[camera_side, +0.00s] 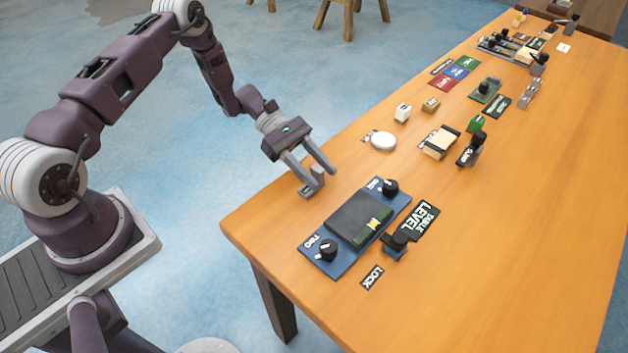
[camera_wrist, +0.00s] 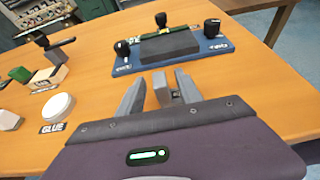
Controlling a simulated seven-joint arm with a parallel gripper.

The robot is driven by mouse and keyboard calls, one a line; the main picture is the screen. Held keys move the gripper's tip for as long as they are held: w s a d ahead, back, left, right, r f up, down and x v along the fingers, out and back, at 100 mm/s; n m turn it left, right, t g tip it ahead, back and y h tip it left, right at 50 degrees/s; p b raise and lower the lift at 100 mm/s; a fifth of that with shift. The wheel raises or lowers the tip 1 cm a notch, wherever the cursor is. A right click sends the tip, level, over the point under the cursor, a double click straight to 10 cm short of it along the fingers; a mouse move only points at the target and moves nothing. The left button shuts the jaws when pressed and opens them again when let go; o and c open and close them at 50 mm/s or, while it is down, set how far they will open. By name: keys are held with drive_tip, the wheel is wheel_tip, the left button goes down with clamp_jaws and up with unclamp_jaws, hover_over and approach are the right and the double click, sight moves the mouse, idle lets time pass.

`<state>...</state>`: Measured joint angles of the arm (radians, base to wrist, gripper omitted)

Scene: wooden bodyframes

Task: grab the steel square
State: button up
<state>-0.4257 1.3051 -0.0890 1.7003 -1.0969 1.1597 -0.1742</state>
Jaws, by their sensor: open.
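My gripper (camera_side: 322,180) is open above the near left edge of the table, beside the blue board. It also shows in the wrist view (camera_wrist: 160,92), with its fingers pointing toward that board. A small grey block shows at one fingertip, and I cannot tell whether it is part of the finger. I cannot pick out the steel square for certain. A small grey metal-looking piece (camera_side: 530,93) lies far along the table's right side, too small to identify.
The blue board (camera_side: 318,262) carries a dark block (camera_side: 357,215) and black knobs. A white round disc (camera_side: 383,140), labelled GLUE in the wrist view, and small blocks lie farther along the wooden table (camera_side: 480,270). Several tools crowd the far end. The near right table area is clear.

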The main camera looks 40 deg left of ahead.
sight(323, 178)
drive_tip(key=x, duration=0.3)
drive_tip(key=shift+d+f, duration=0.1)
drive_tip(key=shift+d, duration=0.05)
clamp_jaws()
idle(1.2)
